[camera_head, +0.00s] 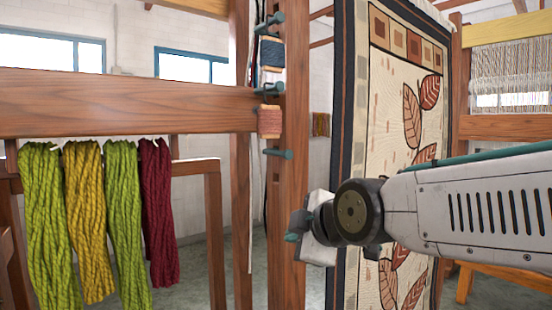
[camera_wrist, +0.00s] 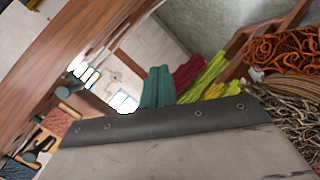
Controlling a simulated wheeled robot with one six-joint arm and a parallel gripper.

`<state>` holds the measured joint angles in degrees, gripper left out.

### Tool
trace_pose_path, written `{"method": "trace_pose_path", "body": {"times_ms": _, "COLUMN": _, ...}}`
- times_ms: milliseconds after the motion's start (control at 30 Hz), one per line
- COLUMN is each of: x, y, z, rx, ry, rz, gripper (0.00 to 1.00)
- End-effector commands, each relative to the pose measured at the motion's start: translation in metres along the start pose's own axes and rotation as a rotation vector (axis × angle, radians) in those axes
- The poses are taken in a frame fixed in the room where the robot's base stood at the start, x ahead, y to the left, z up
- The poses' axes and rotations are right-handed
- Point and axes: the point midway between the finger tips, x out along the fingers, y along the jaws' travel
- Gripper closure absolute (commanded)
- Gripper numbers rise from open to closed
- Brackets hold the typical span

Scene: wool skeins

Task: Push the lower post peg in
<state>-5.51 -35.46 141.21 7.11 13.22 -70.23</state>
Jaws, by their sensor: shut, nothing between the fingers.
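The lower post peg (camera_head: 277,153) is a short teal peg on the wooden post (camera_head: 290,200), below the other pegs, with nothing hanging on it. What seems to be the same peg shows at the left of the wrist view (camera_wrist: 62,92). My gripper (camera_head: 293,236) is below and to the right of the peg in the head view, apart from it, in front of or beside the post. Its two teal fingers (camera_wrist: 158,87) are together and empty in the wrist view. How deep the peg sits in the post is hard to tell.
Green, yellow and red skeins (camera_head: 85,220) hang at left. A leaf-patterned rug (camera_head: 385,120) hangs behind my arm.

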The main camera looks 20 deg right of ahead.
Motion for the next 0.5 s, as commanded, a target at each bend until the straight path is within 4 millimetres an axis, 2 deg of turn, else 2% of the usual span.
{"method": "trace_pose_path", "body": {"times_ms": 33, "x": 0.004, "y": 0.021, "z": -0.014, "rx": -0.119, "ry": 0.040, "rz": 0.091, "gripper": 1.00}}
{"method": "trace_pose_path", "body": {"times_ms": 100, "x": 0.005, "y": 0.049, "z": -0.029, "rx": -0.284, "ry": 0.070, "rz": 0.226, "gripper": 1.00}}
{"method": "trace_pose_path", "body": {"times_ms": 200, "x": 0.002, "y": 0.080, "z": -0.044, "rx": -0.456, "ry": 0.066, "rz": 0.387, "gripper": 1.00}}
{"method": "trace_pose_path", "body": {"times_ms": 300, "x": -0.003, "y": 0.100, "z": -0.053, "rx": -0.572, "ry": 0.047, "rz": 0.495, "gripper": 1.00}}
{"method": "trace_pose_path", "body": {"times_ms": 500, "x": -0.002, "y": 0.116, "z": -0.059, "rx": -0.647, "ry": 0.022, "rz": 0.566, "gripper": 1.00}}
